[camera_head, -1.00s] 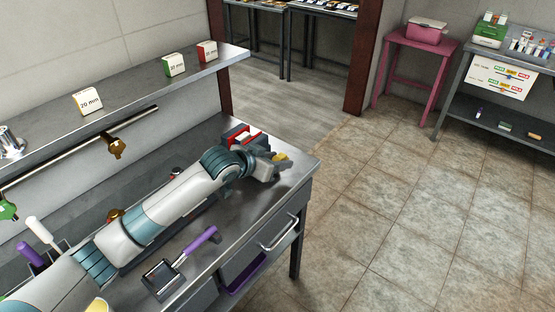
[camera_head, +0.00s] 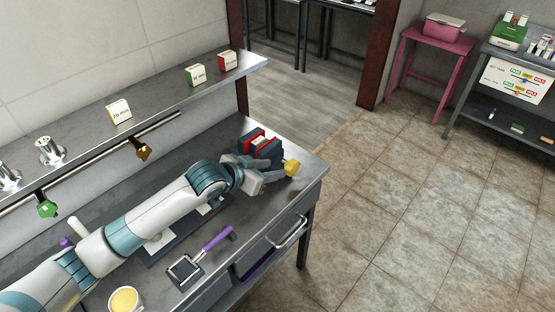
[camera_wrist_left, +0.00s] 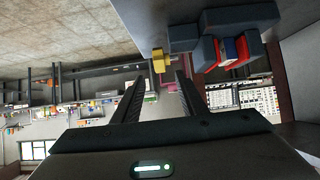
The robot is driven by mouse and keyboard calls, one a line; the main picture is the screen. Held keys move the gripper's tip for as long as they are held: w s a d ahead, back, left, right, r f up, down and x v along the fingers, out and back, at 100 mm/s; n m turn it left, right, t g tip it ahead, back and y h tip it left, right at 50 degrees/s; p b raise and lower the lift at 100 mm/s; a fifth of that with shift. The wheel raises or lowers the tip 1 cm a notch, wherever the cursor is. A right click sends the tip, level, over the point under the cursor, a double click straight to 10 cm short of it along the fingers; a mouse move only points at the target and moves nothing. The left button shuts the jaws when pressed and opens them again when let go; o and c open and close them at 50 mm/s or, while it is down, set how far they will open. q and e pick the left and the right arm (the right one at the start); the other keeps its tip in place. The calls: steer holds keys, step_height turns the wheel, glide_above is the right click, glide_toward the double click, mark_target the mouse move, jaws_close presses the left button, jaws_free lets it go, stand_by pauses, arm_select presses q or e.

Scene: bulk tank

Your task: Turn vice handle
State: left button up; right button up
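The vice (camera_head: 271,150), dark grey with red jaw faces, stands at the far right end of the steel bench. It also shows at the upper right of the left wrist view (camera_wrist_left: 238,17), with a blue and white piece between the red faces. Its yellow handle knob (camera_head: 292,168) sticks out toward the bench's right edge. My left gripper (camera_head: 273,181) is beside the vice, just short of the knob. In the left wrist view its fingers (camera_wrist_left: 160,80) are apart and empty, with the yellow knob (camera_wrist_left: 158,62) just beyond the tips. My right gripper is not in view.
A purple-handled tool (camera_head: 217,243) lies on the bench in front of my left arm. A cup with yellow contents (camera_head: 124,301) is at the near edge. A shelf (camera_head: 160,103) with small boxes runs along the wall. Open floor lies to the right.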

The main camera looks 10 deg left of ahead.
arm_select(q)
steer(key=p+v, duration=0.5)
steer(key=v, duration=0.2)
stand_by(0.4)
